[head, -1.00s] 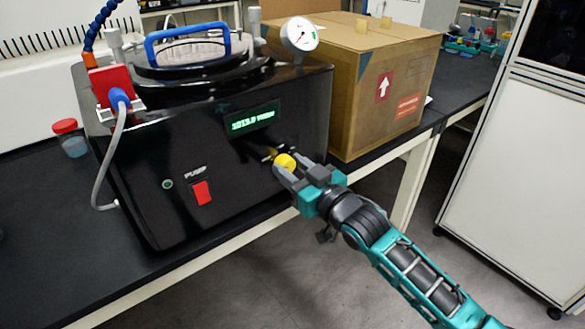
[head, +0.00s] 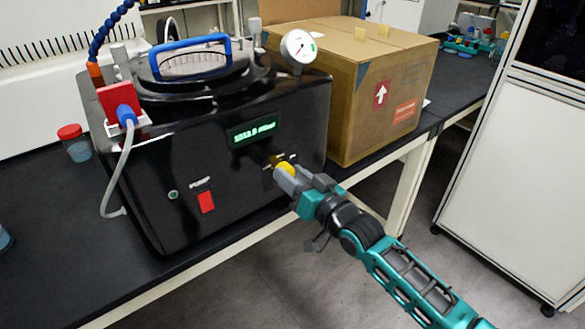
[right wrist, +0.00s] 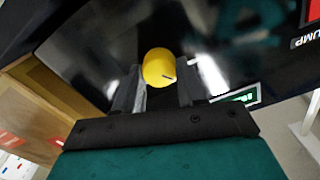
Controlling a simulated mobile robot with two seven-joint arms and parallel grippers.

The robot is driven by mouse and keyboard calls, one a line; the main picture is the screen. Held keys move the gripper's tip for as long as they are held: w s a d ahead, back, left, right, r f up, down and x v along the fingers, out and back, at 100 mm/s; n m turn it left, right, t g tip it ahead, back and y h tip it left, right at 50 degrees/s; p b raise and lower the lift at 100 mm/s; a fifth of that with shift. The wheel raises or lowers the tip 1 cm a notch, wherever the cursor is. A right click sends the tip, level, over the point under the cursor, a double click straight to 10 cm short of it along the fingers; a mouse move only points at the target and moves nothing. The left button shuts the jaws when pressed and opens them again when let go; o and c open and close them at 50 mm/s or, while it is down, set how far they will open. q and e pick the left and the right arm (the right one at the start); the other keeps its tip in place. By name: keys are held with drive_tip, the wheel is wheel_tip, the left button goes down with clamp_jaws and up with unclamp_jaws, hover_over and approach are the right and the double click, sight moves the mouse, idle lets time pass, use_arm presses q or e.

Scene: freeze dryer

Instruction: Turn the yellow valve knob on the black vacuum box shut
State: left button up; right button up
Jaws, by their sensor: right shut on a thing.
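The black vacuum box (head: 235,195) stands on the dark bench at the left of the head view. Its yellow valve knob (head: 284,168) is on the front face, below and right of the green display (head: 254,132). My right gripper (head: 286,177) is at the knob and shut on it. In the right wrist view the yellow knob (right wrist: 159,66) sits between the two fingers of the right gripper (right wrist: 158,88), with a short dark mark on its face. The fingers partly hide the knob in the head view. My left gripper is not in view.
A red pump switch (head: 206,201) and small green light are left of the knob. A cardboard box (head: 370,95) stands close to the right on the bench. A grey hose (head: 120,175) hangs at the box's left side. Open floor lies in front.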

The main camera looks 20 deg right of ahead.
drive_tip(key=shift+r+m, duration=0.2)
drive_tip(key=shift+m, duration=0.3)
drive_tip(key=m+p, duration=0.1)
drive_tip(key=m, duration=0.1)
drive_tip(key=shift+f+m, duration=0.1)
drive_tip(key=shift+m, duration=0.2)
drive_tip(key=shift+d+m+p, duration=0.1)
drive_tip(key=shift+m+p, duration=0.35)
drive_tip(key=shift+m, duration=0.35)
drive_tip(key=shift+f+m, duration=0.1)
drive_tip(key=shift+m, duration=0.9)
drive_tip(key=o, duration=1.1)
drive_tip(key=shift+c, duration=0.2)
